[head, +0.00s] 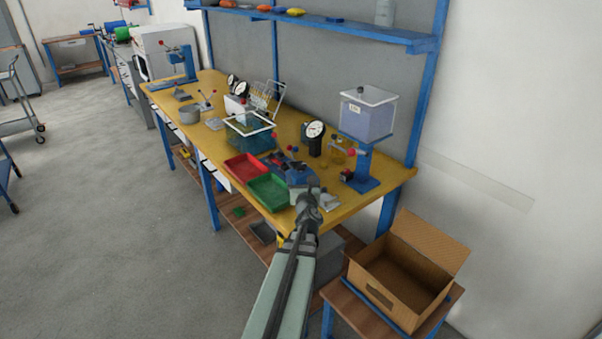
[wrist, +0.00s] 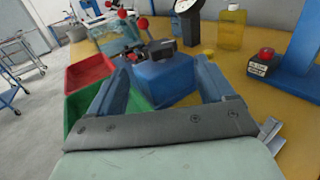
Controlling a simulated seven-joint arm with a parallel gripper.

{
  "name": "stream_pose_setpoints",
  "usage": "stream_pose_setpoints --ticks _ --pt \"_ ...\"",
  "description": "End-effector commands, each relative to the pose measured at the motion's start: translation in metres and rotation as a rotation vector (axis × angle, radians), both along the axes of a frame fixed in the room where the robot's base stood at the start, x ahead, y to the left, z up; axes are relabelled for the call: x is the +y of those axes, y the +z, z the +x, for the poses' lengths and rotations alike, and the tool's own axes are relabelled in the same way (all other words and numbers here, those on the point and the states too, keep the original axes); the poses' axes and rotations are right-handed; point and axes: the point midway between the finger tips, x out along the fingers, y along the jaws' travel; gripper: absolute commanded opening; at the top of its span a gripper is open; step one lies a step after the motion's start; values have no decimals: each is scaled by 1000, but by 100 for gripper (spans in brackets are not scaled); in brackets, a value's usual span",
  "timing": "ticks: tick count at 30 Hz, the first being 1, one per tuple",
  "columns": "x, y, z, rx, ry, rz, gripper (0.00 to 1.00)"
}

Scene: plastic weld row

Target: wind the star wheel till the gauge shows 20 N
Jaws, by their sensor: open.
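My gripper (head: 311,186) is over the near end of the yellow bench. In the wrist view its two blue fingers (wrist: 163,68) are spread apart with nothing held between them. A blue block-like body (wrist: 166,80) shows beyond and between the fingertips, with a dark part (wrist: 160,48) on top. Red ball knobs on a lever-like part (wrist: 143,23) stand behind it; I cannot tell which part is the star wheel. A round white-faced gauge (head: 315,130) on a black stand is behind; it is cut off in the wrist view (wrist: 187,5). Its reading is too small to tell.
A red tray (head: 246,167) and a green tray (head: 268,190) lie left of my gripper. A blue stand with a clear box (head: 367,115) is at right. An open carton (head: 405,272) sits at front right.

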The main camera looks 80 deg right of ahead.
Motion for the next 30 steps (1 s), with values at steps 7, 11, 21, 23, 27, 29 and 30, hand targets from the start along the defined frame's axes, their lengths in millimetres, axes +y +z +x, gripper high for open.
stream_pose_setpoints --ticks 7,11,21,23,27,29,30 --pt "41 0 -8 0 1 0 82" --pt "47 0 -10 0 1 0 82" --pt "46 0 -12 0 -2 -1 81" --pt "46 0 -16 0 -9 -1 81" --pt "46 2 -39 0 -42 -4 81" --pt "45 3 -52 0 -59 -6 81" --pt "43 4 -61 0 -72 -8 81"
